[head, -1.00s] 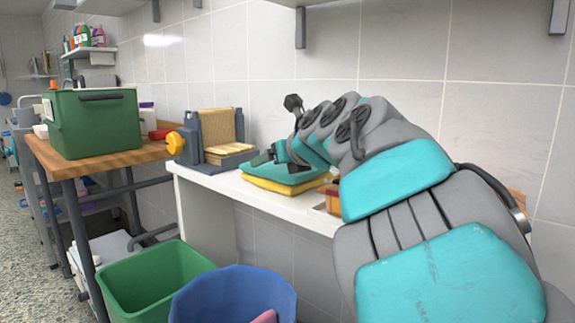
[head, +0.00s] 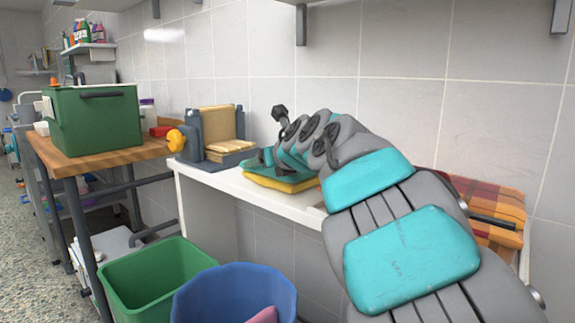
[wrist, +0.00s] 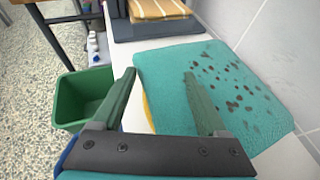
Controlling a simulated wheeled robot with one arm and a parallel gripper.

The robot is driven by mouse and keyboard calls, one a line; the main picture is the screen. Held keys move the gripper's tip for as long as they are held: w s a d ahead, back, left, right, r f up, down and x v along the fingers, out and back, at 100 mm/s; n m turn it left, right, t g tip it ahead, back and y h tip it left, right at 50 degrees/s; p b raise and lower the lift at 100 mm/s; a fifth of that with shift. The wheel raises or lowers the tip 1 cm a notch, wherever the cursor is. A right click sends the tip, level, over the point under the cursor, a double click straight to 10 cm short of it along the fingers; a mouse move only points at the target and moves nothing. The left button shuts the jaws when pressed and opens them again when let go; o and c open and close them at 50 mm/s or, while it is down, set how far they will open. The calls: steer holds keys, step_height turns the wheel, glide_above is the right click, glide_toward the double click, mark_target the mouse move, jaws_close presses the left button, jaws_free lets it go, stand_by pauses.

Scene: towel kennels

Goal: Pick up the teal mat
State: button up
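The teal mat (wrist: 235,95) has dark spots and lies on a yellow mat (head: 285,185) on the white counter. In the head view, my arm partly hides the teal mat (head: 256,170). My gripper (wrist: 160,75) is open and empty. In the wrist view, its right finger is over the mat and its left finger is out past the mat's left edge. In the head view, my gripper (head: 262,158) is low at the mat; I cannot tell whether it touches.
A grey stand with a tan folded towel (head: 218,124) is just beyond the mat. A green bin (head: 160,280) and a blue bin (head: 235,295) stand below the counter. An orange checked cloth (head: 490,205) lies to the right. A green crate (head: 95,122) sits on the wooden table.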

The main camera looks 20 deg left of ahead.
jaws_close()
stand_by(0.4)
